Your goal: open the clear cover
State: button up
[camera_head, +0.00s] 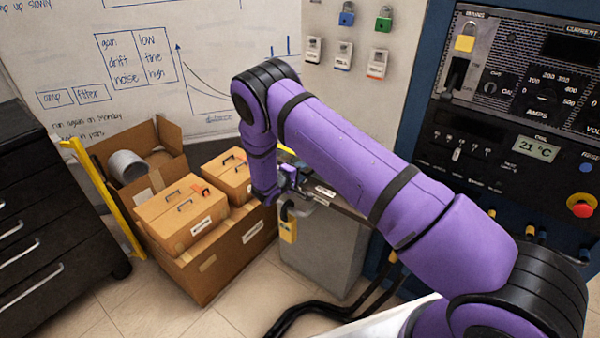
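My purple arm reaches from the lower right across the view. My gripper (291,184) is at its far end, small and partly hidden by the arm. It is over the left end of the top of a grey cabinet (325,251). I cannot tell whether its fingers are open or whether they touch anything. I cannot make out a clear cover for certain. Small labelled parts lie on the cabinet top beside my gripper, partly behind the arm. A yellow padlock (288,229) hangs at the cabinet's left front edge.
A large cardboard box (222,263) with smaller handled boxes (181,212) stands left of the cabinet. A yellow post (108,197) and black drawers (50,205) are farther left. A control panel (500,187) with a red button (581,206) stands right. Black cables (315,308) cross the floor.

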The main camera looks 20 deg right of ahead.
grip_shut()
jog(key=shift+r, duration=0.1)
jog(key=shift+r, duration=0.45)
jog(key=w+d+r+g+y, duration=0.25)
jog(key=r+g+y, duration=0.3)
jog(key=r, duration=0.95)
jog(key=w+d+r+g+y, duration=0.3)
jog(key=w+d+r+y, duration=0.3)
jog(key=d+r, duration=0.3)
jog(key=shift+w+d+r, duration=0.35)
jog(key=shift+w+d, duration=0.45)
jog(key=shift+d, duration=0.4)
